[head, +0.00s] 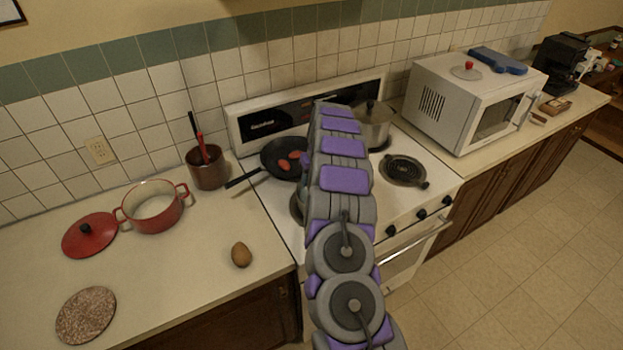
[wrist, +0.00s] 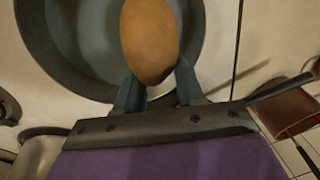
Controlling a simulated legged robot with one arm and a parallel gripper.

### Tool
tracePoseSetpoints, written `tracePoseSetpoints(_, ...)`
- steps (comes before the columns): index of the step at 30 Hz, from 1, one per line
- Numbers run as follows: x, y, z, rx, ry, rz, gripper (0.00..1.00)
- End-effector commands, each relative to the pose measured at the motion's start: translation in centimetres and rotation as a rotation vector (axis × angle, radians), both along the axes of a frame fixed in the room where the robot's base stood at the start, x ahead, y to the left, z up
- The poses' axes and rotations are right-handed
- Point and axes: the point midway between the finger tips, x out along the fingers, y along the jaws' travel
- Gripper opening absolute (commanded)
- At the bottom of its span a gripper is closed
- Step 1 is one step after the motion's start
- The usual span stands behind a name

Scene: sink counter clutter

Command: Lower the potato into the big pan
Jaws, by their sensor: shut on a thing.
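A brown, egg-shaped potato (wrist: 150,38) is between the two fingers of my gripper (wrist: 158,92) in the wrist view. My gripper is shut on it. Behind the potato is a wide, dark grey-blue pan (wrist: 48,50), and the potato overlaps its inside in the picture. The gap between potato and pan floor cannot be told. In the head view my arm hides the gripper and held potato; only a dark edge (head: 296,208), likely this pan's, shows on the front left of the stove. Another brown potato-like item (head: 241,254) lies on the left counter.
A black frying pan (head: 270,160) with reddish pieces sits at the back left of the stove. A metal pot (head: 375,130) stands behind my arm. A utensil crock (head: 207,170), red pot (head: 155,212), lid (head: 90,236) and round trivet (head: 85,315) occupy the left counter.

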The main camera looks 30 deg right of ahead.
Motion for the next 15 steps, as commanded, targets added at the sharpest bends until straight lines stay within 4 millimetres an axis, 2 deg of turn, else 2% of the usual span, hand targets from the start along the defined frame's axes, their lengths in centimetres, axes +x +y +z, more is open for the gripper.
tracePoseSetpoints(15,0.02,0.0,-0.71,0.0,-0.001,0.0,0.02)
